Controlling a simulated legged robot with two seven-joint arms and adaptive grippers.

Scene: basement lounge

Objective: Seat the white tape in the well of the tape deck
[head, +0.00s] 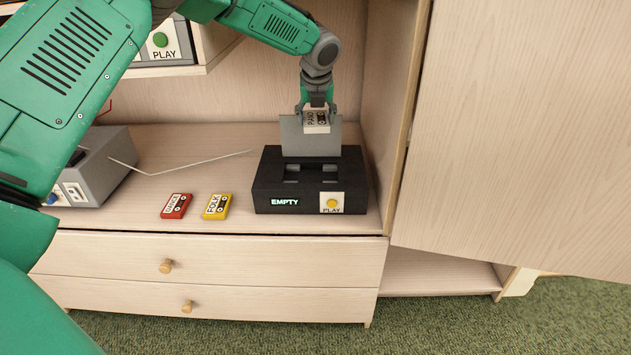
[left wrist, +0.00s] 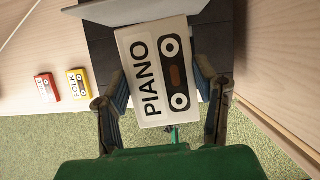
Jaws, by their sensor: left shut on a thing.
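My left gripper (head: 317,102) is shut on the white tape (head: 316,121), labelled PIANO, and holds it above the tape deck (head: 265,182). In the left wrist view the white tape (left wrist: 146,97) sits tilted between the two fingers of the left gripper (left wrist: 161,94). The tape deck is a black box with a lit EMPTY display and a yellow PLAY button. Its grey lid (head: 297,145) stands raised, and the tape is near the lid's top edge. The well (head: 311,173) shows as a dark recess, apart from the tape.
A red tape (head: 176,206) and a yellow FOLK tape (head: 216,206) lie left of the deck. A grey device (head: 98,173) with a thin rod stands further left. A cabinet wall (head: 385,120) rises close on the right. Another PLAY unit (head: 160,45) is on the upper shelf.

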